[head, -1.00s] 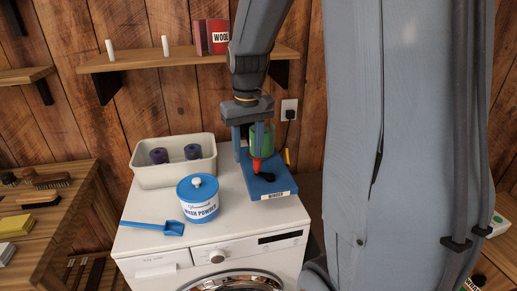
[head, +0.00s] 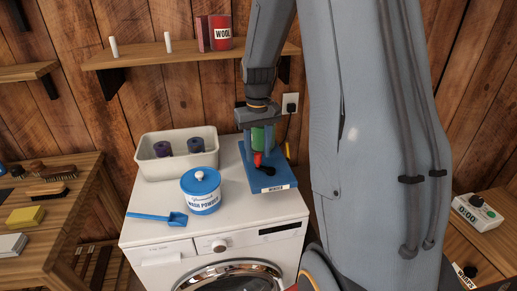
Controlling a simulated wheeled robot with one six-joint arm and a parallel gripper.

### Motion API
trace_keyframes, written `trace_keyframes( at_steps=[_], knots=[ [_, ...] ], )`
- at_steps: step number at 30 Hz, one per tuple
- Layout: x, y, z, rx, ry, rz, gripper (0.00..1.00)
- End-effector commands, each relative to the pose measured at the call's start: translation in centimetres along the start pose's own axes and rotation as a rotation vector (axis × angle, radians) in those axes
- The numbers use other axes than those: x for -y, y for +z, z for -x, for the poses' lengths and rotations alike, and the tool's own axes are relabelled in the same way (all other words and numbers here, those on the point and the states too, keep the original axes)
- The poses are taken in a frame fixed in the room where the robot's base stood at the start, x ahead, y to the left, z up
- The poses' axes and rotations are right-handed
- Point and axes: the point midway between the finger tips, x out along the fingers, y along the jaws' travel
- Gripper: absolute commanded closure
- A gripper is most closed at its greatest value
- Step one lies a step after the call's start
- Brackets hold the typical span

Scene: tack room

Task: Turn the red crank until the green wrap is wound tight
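A blue winder stand (head: 277,182) lies on the right back part of the white washing machine's top. The green wrap (head: 258,134) is on it, partly hidden behind my gripper. The red crank (head: 258,159) is at the front of the winder, with a dark arm below its grip. My gripper (head: 258,151) points down over the winder. Its two fingers look apart, one to the left and one to the right of the crank's red grip. I cannot tell whether either finger touches it. How tight the wrap is cannot be seen.
Left of the winder stand a wash powder tub (head: 203,196) and a pale bin (head: 146,170) with two dark rolls. A blue scoop (head: 163,217) lies at the front left. A shelf (head: 140,60) runs along the wall behind. A socket (head: 290,103) is behind the winder.

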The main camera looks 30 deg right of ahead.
Motion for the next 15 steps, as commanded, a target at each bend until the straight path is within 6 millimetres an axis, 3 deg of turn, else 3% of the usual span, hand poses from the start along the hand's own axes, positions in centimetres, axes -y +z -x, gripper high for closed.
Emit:
trace_keyframes(
  at_steps=[6,12,15],
  knots=[
    [0.01,0.00,-0.05,0.000,0.000,0.000,0.63],
    [0.01,0.00,-0.03,0.000,0.000,0.000,0.97],
    [0.01,0.00,-0.02,0.000,0.000,0.000,1.00]
  ],
)
